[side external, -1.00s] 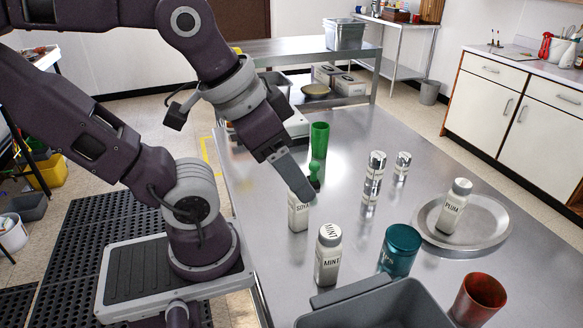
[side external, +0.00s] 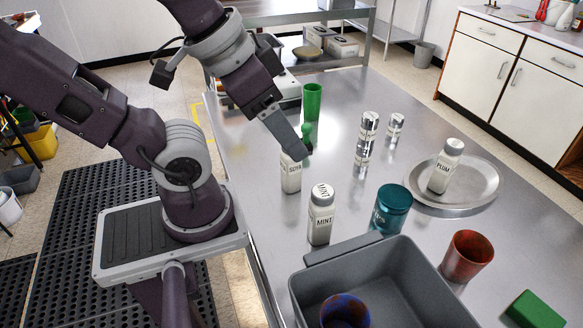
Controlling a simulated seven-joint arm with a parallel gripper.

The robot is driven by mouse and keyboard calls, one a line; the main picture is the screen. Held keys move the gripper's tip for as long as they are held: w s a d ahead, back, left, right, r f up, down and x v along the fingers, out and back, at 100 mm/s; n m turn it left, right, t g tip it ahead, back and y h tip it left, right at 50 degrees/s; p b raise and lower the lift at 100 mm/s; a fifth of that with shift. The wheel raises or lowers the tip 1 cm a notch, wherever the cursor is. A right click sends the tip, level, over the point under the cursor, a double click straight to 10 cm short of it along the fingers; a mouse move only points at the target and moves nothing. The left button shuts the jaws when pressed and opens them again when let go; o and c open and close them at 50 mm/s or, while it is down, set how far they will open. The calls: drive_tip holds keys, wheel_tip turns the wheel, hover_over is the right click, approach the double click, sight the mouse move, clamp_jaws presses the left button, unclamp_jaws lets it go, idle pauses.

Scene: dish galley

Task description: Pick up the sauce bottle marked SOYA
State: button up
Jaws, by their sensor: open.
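The white sauce bottle marked SOYA (side external: 291,180) stands upright on the steel table, left of centre. My gripper (side external: 300,158) is open, angled down at the top of this bottle. It covers the bottle's cap, and I cannot tell whether the fingers touch it or straddle it. Two similar white bottles stand apart from it: one marked MINT (side external: 321,218) in front and to the right, and one marked PLUM (side external: 443,168) on a round metal tray (side external: 480,184) at the right.
A dark green object (side external: 307,131) is partly hidden just behind my gripper. A green cup (side external: 312,98), metal shakers (side external: 366,140), a teal cup (side external: 391,210) and a red cup (side external: 466,255) stand around. A grey bin (side external: 425,280) fills the front, holding a blue-red cup (side external: 344,312).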

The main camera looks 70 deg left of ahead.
idle(0.5)
drive_tip(key=m+g+y, duration=0.7)
drive_tip(key=m+y, duration=0.7)
drive_tip(key=m, duration=0.3)
approach(291, 166)
drive_tip(key=a+r, duration=0.4)
drive_tip(key=shift+h, duration=0.3)
drive_tip(key=x, duration=1.1)
drive_tip(key=shift+w+a+r, duration=0.15)
drive_tip(key=shift+w, duration=0.2)
clamp_jaws()
